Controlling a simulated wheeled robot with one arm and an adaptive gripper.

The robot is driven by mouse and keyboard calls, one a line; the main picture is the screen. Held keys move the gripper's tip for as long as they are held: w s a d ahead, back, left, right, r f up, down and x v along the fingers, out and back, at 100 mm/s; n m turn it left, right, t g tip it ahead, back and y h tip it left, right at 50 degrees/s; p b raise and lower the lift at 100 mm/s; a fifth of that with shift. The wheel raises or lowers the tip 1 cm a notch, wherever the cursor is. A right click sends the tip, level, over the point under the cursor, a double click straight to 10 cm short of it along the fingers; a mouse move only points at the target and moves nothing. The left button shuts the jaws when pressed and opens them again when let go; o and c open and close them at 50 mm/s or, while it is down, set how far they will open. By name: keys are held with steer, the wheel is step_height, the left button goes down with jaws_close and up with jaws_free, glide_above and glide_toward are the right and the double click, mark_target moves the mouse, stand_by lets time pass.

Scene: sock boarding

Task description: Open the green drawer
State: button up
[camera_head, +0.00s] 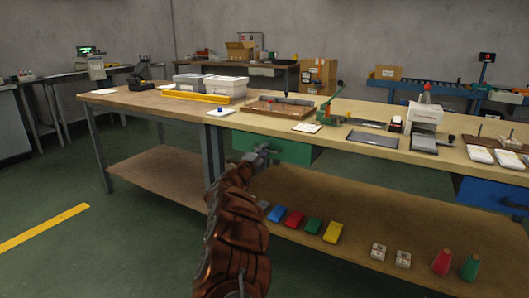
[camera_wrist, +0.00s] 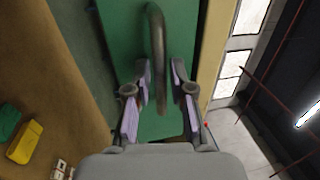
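The green drawer (camera_head: 292,152) hangs under the tabletop of the long workbench, and its front looks level with the bench edge. In the wrist view its green front (camera_wrist: 182,25) fills the upper middle, with a grey metal loop handle (camera_wrist: 158,45) standing out from it. My gripper (camera_head: 265,152) is at the drawer front in the head view and hides part of it. In the wrist view my gripper (camera_wrist: 160,72) is open, one finger on each side of the handle. Small gaps show between the handle and the fingers; contact is not clear.
The workbench top (camera_head: 365,150) carries boxes, a tray and tools above the drawer. A blue drawer (camera_head: 490,194) sits farther right. The lower shelf (camera_head: 300,190) holds coloured blocks, including a yellow one (camera_head: 333,232), and cones. The floor to the left is clear.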

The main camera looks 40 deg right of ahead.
steer(key=shift+d+r, duration=0.1)
steer(key=shift+d, duration=0.05)
steer(key=shift+c, duration=0.2)
jaws_close()
stand_by(0.4)
